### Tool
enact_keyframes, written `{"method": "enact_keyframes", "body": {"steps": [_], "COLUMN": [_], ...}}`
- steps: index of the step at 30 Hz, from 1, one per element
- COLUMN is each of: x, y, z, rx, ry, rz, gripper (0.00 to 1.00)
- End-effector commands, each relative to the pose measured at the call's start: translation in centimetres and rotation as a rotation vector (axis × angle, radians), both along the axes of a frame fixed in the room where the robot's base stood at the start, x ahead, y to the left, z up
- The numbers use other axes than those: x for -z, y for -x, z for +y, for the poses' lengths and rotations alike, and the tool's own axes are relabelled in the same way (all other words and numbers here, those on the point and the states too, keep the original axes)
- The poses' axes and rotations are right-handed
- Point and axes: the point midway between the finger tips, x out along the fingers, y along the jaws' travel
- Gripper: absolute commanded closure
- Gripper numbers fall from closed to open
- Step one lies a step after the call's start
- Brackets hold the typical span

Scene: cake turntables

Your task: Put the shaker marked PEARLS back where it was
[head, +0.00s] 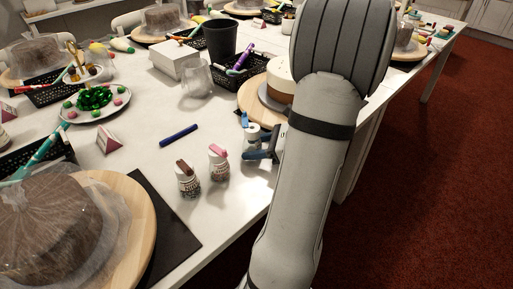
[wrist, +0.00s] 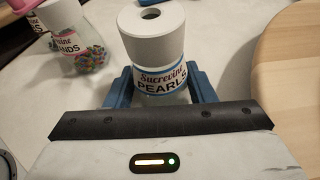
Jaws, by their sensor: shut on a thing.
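The shaker marked PEARLS (wrist: 160,78) has a white top with a hole and stands upright between the blue fingers of my gripper (wrist: 160,88). The fingers are shut on it from both sides. In the head view the same shaker (head: 251,137) shows near the table's front edge, with my gripper (head: 262,142) around it and my arm hiding part of the area. Whether its base touches the table cannot be told.
A pink-topped shaker (head: 218,163) and a brown-topped shaker (head: 187,180) stand to the left. A blue marker (head: 179,134) lies behind them. A wooden turntable (head: 254,101) with a white cake is just behind my gripper. The white table (head: 150,158) has clear room around the marker.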

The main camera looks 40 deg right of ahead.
Motion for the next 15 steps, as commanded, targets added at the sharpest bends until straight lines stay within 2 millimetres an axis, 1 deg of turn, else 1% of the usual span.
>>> {"method": "enact_keyframes", "body": {"steps": [5,9,10,15], "x": [-0.13,0.32,0.28,0.23], "y": [-0.02,-0.03,-0.03,-0.03], "z": [0.01,0.01,0.01,0.03], "rx": [0.0,0.0,0.0,0.0], "ry": [0.001,0.001,0.001,0.001], "rz": [-0.001,-0.001,-0.001,-0.001], "gripper": [0.79,0.79,0.49,0.35]}}
